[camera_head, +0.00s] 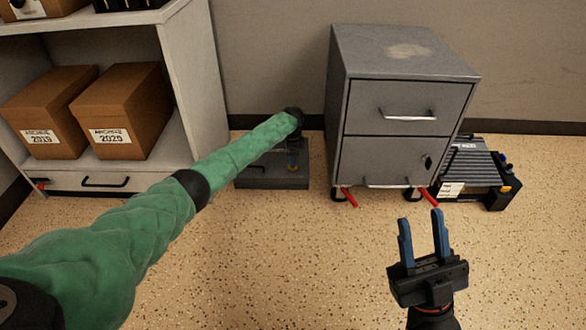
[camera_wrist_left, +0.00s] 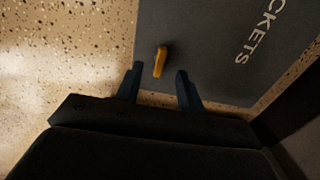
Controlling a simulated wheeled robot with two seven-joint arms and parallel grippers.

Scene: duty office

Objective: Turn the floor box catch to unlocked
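The floor box (camera_head: 272,180) is a low grey box on the floor between the shelf unit and the filing cabinet. My left arm covers part of it in the head view. In the left wrist view its grey face (camera_wrist_left: 205,45) bears white lettering, of which "CKETS" shows. The catch (camera_wrist_left: 160,61) is a small yellow-orange lever on that face, near the edge. My left gripper (camera_wrist_left: 157,84) is open, with one blue finger on each side of the catch's line; I cannot tell any contact, and the catch looks clear of both fingers. My right gripper (camera_head: 422,220) is open and empty above the floor.
A grey filing cabinet (camera_head: 400,95) with red-tipped feet stands right of the box. A dark ribbed case (camera_head: 478,170) lies beyond it. A shelf unit (camera_head: 190,75) with cardboard boxes (camera_head: 122,108) stands at left. The front floor (camera_head: 280,260) is clear.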

